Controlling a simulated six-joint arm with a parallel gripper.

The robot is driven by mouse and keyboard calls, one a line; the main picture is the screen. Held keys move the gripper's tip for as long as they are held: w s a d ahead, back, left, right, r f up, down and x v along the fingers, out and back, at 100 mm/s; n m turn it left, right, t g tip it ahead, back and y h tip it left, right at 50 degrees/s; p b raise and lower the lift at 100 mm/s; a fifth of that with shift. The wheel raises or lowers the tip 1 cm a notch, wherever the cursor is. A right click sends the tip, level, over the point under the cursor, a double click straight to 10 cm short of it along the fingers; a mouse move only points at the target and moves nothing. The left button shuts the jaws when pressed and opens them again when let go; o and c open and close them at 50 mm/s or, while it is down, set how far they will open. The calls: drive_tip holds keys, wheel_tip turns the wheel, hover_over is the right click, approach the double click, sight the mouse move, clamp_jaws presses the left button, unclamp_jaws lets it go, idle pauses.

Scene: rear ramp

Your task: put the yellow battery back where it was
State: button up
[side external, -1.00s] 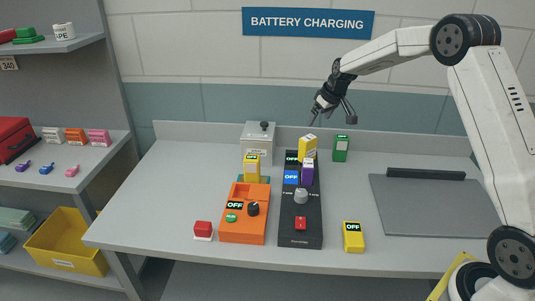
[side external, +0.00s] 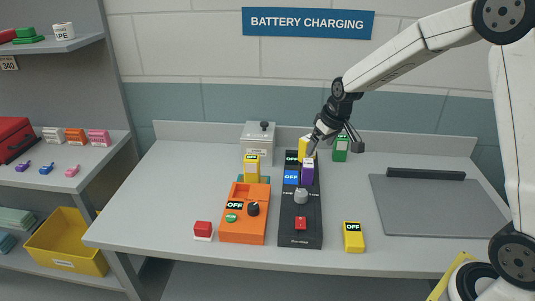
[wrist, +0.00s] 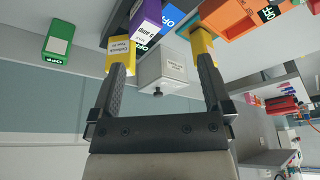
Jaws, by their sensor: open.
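Yellow batteries show in several places. One (side external: 304,147) stands in the rear of the black charger (side external: 286,228), partly hidden by my gripper in the side view; it also shows by the left finger in the wrist view (wrist: 120,56). Another (side external: 252,170) stands in the orange charger (side external: 243,228); it also shows beyond the right finger in the wrist view (wrist: 202,44). A yellow block with an OFF label (side external: 353,240) sits at the front right. My gripper (side external: 337,143) is open and empty, close to the black charger's rear battery; I cannot tell if they touch.
A purple battery (side external: 307,174) stands in the black charger, in front of the yellow one. A green battery (side external: 341,150) stands just right. A grey lidded box (side external: 259,140) is behind the chargers. A red block (side external: 203,230) lies front left; a grey mat (side external: 435,210) lies right.

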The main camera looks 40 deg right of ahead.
drive_tip(key=s+a+f, duration=0.1)
drive_tip(key=s+a, duration=0.2)
drive_tip(key=s, duration=0.3)
drive_tip(key=s+a+f, duration=0.1)
drive_tip(key=s+a, duration=0.2)
drive_tip(key=s, duration=0.3)
drive_tip(key=s+a+f+g, duration=0.1)
drive_tip(key=s+a, duration=0.1)
drive_tip(key=s, duration=0.5)
drive_tip(key=shift+a+f, duration=0.3)
drive_tip(key=shift+a, duration=0.1)
drive_tip(key=t, duration=1.1)
approach(308, 140)
drive_tip(key=w+d+f, duration=0.2)
drive_tip(key=w, duration=0.1)
drive_tip(key=shift+a+x, duration=0.15)
drive_tip(key=shift+x, duration=0.5)
drive_tip(key=shift+a+x, duration=0.15)
drive_tip(key=shift+x, duration=0.55)
drive_tip(key=shift+w+r, duration=0.1)
drive_tip(key=shift+w, duration=0.05)
drive_tip(key=shift+x, duration=2.45)
